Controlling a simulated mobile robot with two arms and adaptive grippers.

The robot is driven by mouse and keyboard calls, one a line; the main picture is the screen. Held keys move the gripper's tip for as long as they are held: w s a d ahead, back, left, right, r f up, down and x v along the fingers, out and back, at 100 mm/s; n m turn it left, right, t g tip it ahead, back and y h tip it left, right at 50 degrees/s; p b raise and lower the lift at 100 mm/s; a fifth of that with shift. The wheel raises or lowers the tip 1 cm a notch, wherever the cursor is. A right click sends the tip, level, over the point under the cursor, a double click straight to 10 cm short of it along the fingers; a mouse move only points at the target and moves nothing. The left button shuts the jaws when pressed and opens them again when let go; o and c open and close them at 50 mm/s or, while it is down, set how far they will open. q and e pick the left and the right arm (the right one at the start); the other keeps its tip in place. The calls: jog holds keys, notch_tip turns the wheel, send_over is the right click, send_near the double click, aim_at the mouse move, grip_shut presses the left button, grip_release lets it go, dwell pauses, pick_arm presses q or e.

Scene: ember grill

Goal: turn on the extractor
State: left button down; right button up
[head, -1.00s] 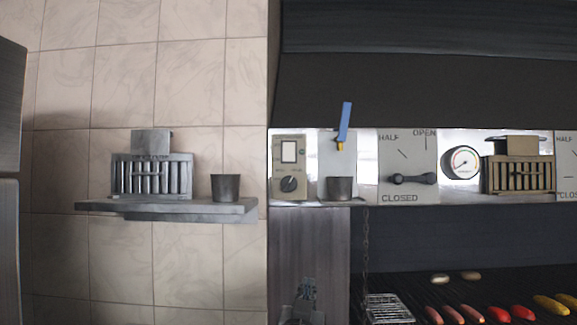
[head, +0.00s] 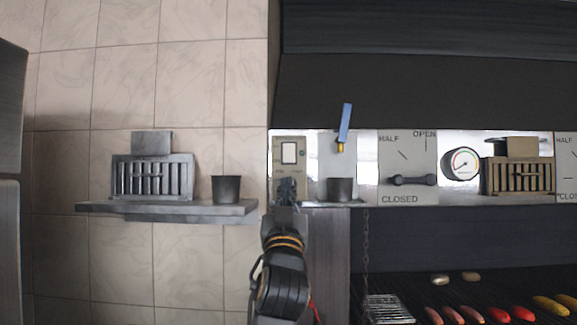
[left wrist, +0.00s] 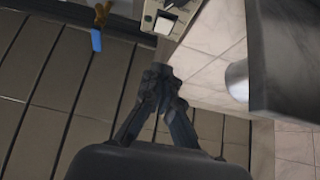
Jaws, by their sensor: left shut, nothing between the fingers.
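A beige control panel (head: 278,148) is on the metal strip at the left end of the dark hood. It carries a white rocker switch (head: 289,152), and its lower part with the knob is hidden behind my left gripper (head: 287,188). The left gripper is shut and empty, pointing up in front of the panel. In the left wrist view the panel (left wrist: 150,14) and a pale switch (left wrist: 165,26) are at the top edge, beyond the shut fingertips (left wrist: 160,75). I cannot tell whether the fingers touch the panel. My right gripper is not in view.
A wall shelf (head: 165,208) with a cup (head: 226,188) stands to the left. A chain (head: 366,245) hangs above the grill.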

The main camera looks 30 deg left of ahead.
aim_at(289, 156)
pick_arm(q)
jog(key=p+x, duration=0.2)
jog(key=x, duration=0.2)
jog(key=f+p+x, duration=0.1)
jog(key=p+x, duration=0.1)
jog(key=x, duration=0.1)
jog(key=w+p+x, duration=0.1)
jog(key=p+x, duration=0.2)
jog(key=x, duration=0.1)
jog(key=shift+w+a, duration=0.15)
jog(key=shift+a, duration=0.25)
jog(key=shift+w+a+f, duration=0.3)
jog(key=shift+w+a, duration=0.05)
jog(key=shift+w, duration=0.25)
